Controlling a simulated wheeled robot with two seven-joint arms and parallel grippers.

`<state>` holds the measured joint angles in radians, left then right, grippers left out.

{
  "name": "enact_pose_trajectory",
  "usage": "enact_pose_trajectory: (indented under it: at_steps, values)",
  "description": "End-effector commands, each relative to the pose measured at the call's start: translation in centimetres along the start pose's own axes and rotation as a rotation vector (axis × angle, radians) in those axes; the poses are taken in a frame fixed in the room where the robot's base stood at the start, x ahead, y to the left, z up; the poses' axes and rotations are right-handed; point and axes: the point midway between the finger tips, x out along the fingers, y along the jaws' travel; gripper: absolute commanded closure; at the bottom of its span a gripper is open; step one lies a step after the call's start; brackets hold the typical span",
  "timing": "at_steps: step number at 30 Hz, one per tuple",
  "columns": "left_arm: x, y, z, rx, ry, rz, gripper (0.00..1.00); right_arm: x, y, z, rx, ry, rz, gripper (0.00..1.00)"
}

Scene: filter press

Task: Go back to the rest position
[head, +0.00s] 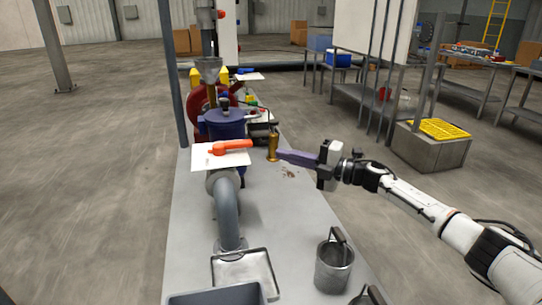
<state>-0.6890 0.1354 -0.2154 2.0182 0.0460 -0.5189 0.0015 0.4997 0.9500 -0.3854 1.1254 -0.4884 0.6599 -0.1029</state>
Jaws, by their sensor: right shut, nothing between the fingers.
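My right gripper (284,156) reaches in from the right over the bench (290,225). Its fingers are shut with nothing between them. The fingertips point left, close to a brass cylinder (272,146); I cannot tell whether they touch it. A blue filter press body (224,124) with a red wheel (200,100) behind it stands at the far part of the bench. An orange-red handle (231,146) lies over a white plate (208,158) in front of it. My left gripper is not in view.
A grey pipe (227,208) bends down to the bench. A metal bucket (333,266) and a shallow tray (243,270) stand at the near end. A concrete block with a yellow grate (446,128) is on the floor at right. The floor at left is clear.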

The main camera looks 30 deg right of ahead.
Motion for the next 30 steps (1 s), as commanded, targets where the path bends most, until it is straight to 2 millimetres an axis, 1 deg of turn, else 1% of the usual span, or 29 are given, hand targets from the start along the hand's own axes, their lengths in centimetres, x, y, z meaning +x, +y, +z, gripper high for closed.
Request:
enact_pose_trajectory:
  at_steps: [3, 9, 11, 17, 20, 25, 30]
  values:
    - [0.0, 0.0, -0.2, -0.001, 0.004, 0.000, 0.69, -0.7, -0.1, 0.3, 0.001, 0.001, -0.001, 1.00]
    - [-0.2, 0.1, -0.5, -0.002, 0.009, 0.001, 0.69, -0.9, 0.0, 0.4, 0.001, 0.002, -0.001, 1.00]
    - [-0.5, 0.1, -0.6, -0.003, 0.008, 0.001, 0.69, -0.9, 0.4, 0.4, 0.000, 0.002, -0.001, 1.00]
    - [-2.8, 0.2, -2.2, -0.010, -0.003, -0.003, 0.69, -0.9, 4.0, 0.4, 0.001, 0.002, 0.000, 1.00]
    - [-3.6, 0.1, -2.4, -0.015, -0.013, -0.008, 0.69, -0.9, 5.7, 0.4, 0.001, 0.002, -0.001, 1.00]
    - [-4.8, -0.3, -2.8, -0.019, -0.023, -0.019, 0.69, -0.9, 7.9, 0.4, 0.001, 0.002, -0.001, 1.00]
    - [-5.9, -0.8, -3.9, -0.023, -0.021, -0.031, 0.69, -0.9, 10.0, 0.4, 0.001, 0.002, -0.001, 1.00]
